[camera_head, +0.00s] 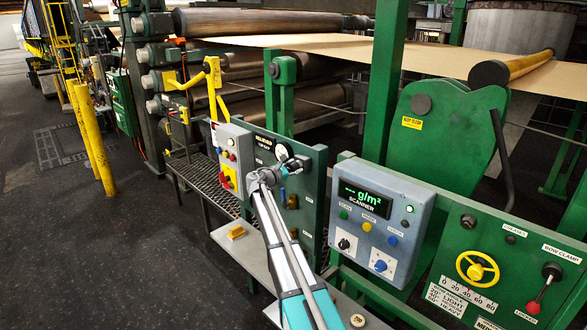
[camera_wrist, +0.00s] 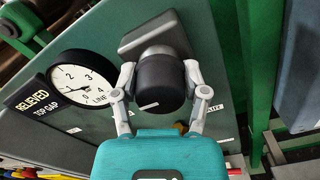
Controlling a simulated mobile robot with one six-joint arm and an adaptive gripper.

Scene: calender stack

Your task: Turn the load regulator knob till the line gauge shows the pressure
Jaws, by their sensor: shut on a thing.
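The load regulator knob is a black round knob (camera_wrist: 162,92) with a short white index mark near its lower rim, on a grey block on the green panel. My gripper (camera_wrist: 159,80) is shut on it, one finger on each side. In the head view my gripper (camera_head: 280,172) is at the green panel and largely hides the knob. The line gauge (camera_wrist: 84,84) is a white dial with a black rim, numbered and marked LINE, left of the knob. Its thin needle is too small to read surely. The gauge also shows in the head view (camera_head: 283,151), above my gripper.
A plate reading RELIEVED, TOP GAP (camera_wrist: 35,104) is left of the gauge. In the head view a scanner box (camera_head: 372,222) stands close right of my arm. A grey button box (camera_head: 231,158) is on the left.

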